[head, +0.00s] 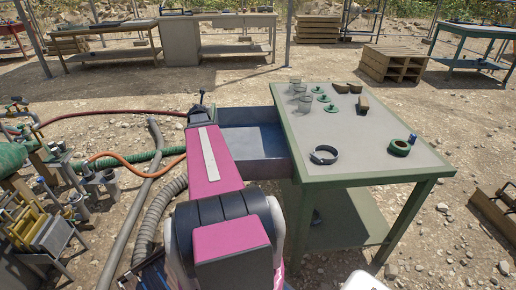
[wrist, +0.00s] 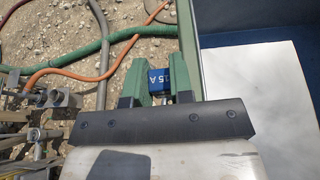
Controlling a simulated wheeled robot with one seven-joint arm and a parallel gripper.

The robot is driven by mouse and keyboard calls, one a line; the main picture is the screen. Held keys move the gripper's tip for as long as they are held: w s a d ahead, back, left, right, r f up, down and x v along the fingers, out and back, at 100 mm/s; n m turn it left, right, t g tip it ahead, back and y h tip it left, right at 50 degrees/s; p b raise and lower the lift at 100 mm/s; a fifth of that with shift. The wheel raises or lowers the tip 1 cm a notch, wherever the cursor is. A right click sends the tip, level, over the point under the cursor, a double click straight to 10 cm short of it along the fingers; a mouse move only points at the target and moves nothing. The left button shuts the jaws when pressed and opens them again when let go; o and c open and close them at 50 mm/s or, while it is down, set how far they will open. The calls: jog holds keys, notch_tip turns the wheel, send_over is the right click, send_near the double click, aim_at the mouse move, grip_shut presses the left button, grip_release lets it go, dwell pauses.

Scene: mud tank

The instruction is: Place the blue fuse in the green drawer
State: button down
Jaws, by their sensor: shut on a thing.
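The blue fuse (wrist: 160,80), marked "15 A", sits between the green fingertips of my gripper (wrist: 159,72) in the wrist view. My gripper is shut on it. The drawer is pulled out from the left side of the green-framed table and shows a blue-grey inside (head: 255,139) in the head view. Its green edge (wrist: 190,45) is just right of the fingers in the wrist view, so the fuse is outside the drawer, beside that edge. In the head view my pink arm hides the fuse and part of the drawer.
The tabletop (head: 375,155) holds clear cups (head: 300,97), green discs (head: 324,98), a roll of green tape (head: 399,147) and a black ring clamp (head: 324,155). Hoses (head: 150,158) and pipe fittings (head: 50,190) lie to the left. A bright white area (wrist: 260,110) shows inside the drawer.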

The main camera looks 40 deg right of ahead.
notch_tip(320, 180, up, 3)
send_over(228, 135)
jog(key=a, duration=0.1)
jog(key=f, duration=1.8)
jog(key=shift+d, duration=0.25)
jog(key=shift+f, duration=0.1)
jog(key=c, duration=1)
grip_release()
jog(key=shift+s, duration=0.1)
jog(key=v, duration=1.2)
jog(key=shift+a, duration=0.1)
